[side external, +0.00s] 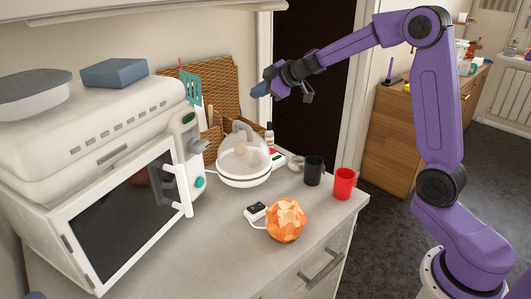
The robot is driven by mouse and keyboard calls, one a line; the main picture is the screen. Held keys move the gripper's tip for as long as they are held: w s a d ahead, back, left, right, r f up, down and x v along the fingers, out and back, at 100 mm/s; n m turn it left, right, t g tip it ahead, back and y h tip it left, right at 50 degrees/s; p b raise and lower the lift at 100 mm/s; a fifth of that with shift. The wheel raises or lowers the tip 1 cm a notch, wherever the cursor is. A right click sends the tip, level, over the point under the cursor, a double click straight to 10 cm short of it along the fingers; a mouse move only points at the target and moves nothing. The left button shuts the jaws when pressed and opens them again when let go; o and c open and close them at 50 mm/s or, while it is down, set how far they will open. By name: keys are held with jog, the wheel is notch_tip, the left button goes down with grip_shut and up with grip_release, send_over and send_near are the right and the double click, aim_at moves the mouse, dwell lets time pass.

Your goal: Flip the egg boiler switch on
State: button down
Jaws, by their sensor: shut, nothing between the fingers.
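The egg boiler (243,178) is a round white appliance with a clear domed lid and a pale handle. It stands on the counter right of the white oven, and rounded pale shapes show through the lid. My gripper (259,90) is shut and empty.
The white oven (120,215) fills the left, with a handle and knobs facing the boiler. A black mug (314,170), a red mug (344,183), an orange faceted ball (286,221) and a small corded box (256,211) stand on the counter (215,255). Its front middle is bare.

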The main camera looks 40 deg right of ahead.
jog(key=d+f+g, duration=0.2)
jog(key=d+f, duration=0.3)
jog(key=f, duration=0.4)
jog(key=shift+f, duration=0.15)
jog(key=shift+d, duration=0.1)
dwell(0.3)
jog(key=shift+a+f, duration=0.2)
jog(key=shift+f, duration=1.25)
jog(key=shift+a+f, duration=0.2)
jog(key=shift+f, duration=1.25)
jog(key=shift+a+f, duration=0.2)
jog(key=shift+f, duration=1.25)
jog(key=shift+f, duration=0.1)
jog(key=shift+a+f, duration=0.1)
jog(key=shift+f, duration=0.25)
jog(key=shift+f, duration=0.35)
jog(key=shift+r, duration=0.1)
jog(key=shift+r, duration=0.7)
